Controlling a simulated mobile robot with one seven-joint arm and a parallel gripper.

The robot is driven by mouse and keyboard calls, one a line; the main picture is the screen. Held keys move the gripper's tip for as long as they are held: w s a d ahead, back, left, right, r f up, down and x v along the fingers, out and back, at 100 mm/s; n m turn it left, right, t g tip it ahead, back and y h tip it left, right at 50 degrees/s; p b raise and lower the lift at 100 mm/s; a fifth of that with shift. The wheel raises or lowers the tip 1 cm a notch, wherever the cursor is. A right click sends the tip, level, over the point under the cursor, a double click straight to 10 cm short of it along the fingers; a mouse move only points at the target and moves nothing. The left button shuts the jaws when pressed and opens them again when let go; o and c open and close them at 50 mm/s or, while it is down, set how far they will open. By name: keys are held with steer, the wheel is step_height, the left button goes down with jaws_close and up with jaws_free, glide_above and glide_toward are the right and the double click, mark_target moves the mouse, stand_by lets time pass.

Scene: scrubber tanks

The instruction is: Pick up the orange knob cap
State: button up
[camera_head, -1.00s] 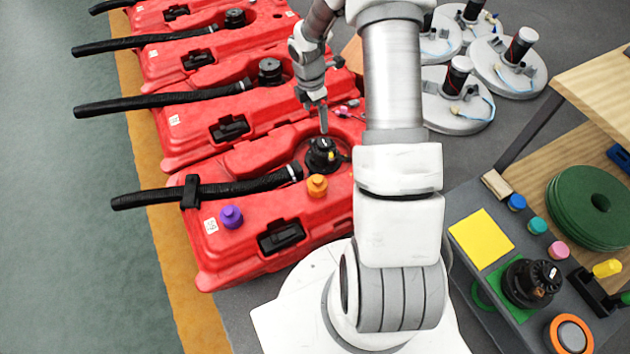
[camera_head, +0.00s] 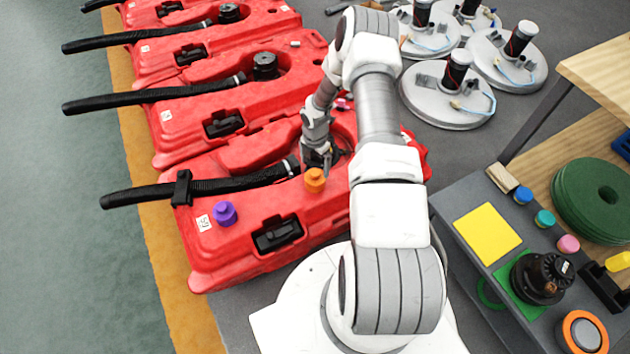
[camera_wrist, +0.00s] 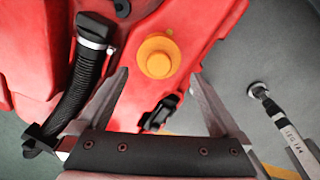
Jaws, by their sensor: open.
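The orange knob cap (camera_head: 315,180) sits upright on the nearest red tank (camera_head: 240,240), close to the inner end of its black hose. My gripper (camera_head: 325,160) is just behind and above it in the head view, pointing down. In the wrist view the cap (camera_wrist: 158,58) appears between the fingertips and slightly beyond them. The gripper (camera_wrist: 158,76) is open and empty there, with a finger on each side in the picture. Whether the fingers are level with the cap is unclear. My arm and gripper hide much of the tank's black fitting.
A purple cap (camera_head: 225,213) and a black latch (camera_head: 277,233) are on the same tank. The black hose (camera_head: 240,184) lies left of the orange cap. More red tanks stand behind. A grey bench at right holds a yellow square (camera_head: 487,236) and small coloured caps.

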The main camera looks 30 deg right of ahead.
mark_target(315, 177)
step_height(315, 177, down, 8)
steer(key=b, duration=0.3)
steer(key=shift+w+f, duration=0.1)
steer(key=shift+f, duration=0.05)
steer(key=c, duration=1.2)
